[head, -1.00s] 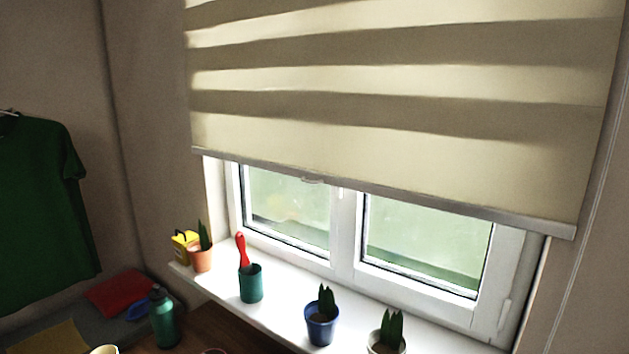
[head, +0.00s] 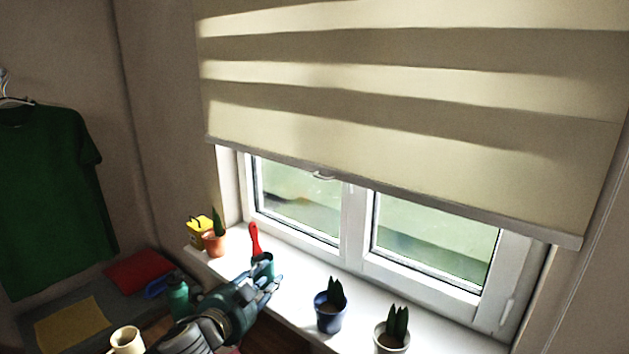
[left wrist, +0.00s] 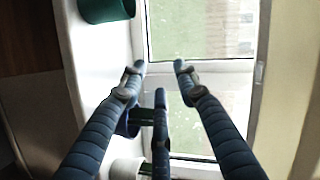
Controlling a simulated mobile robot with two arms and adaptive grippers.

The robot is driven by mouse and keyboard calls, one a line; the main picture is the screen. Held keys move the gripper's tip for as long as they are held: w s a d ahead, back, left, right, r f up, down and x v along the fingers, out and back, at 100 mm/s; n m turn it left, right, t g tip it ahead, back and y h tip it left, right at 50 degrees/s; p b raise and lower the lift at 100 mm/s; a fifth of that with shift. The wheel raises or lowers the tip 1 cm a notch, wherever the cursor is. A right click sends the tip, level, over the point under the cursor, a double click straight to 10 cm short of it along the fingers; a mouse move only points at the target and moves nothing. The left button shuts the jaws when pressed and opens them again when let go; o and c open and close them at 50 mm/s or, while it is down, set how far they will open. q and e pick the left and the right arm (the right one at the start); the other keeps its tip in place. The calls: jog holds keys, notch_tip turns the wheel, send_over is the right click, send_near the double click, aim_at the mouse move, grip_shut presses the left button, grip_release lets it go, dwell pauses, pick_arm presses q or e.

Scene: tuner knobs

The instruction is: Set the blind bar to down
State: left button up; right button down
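The blind bar (head: 400,195) is the grey rail along the lower edge of the cream striped blind (head: 420,110). It hangs partway down, with the lower window panes bare beneath it. A small handle (head: 322,176) sits at the bar's underside, left of its middle. My left gripper (head: 272,280) is over the sill in front of the green pot, below and apart from the bar. In the left wrist view its fingers (left wrist: 160,72) are spread and empty, with window behind them. My right gripper is not in view.
On the white sill (head: 290,308) stand a terracotta pot (head: 214,245), a green pot (left wrist: 105,8) with a red-handled tool (head: 255,240), a blue pot (head: 330,315) and a white pot (head: 391,338). A green bottle (head: 178,298) and a cream mug (head: 127,340) are at lower left.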

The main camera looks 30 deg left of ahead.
pick_arm(q)
jog(key=w+r+m+t+h, duration=0.2)
jog(key=w+r+m, duration=0.15)
jog(key=r, duration=0.45)
jog(key=m+t+h, duration=0.2)
jog(key=m+h, duration=0.2)
jog(key=m, duration=0.1)
send_near(327, 176)
jog(key=shift+y, duration=0.4)
jog(key=shift+w+d+r+p, duration=0.15)
jog(key=shift+w+p, duration=0.4)
jog(key=shift+w, duration=0.35)
jog(key=shift+w+d+r+p, duration=0.1)
jog(key=shift+w+p, duration=0.45)
jog(key=shift+w, duration=0.3)
jog(key=shift+w+d+r+p, duration=0.15)
jog(key=shift+w+p, duration=0.4)
jog(key=shift+w, duration=0.35)
jog(key=shift+a, duration=0.1)
grip_shut()
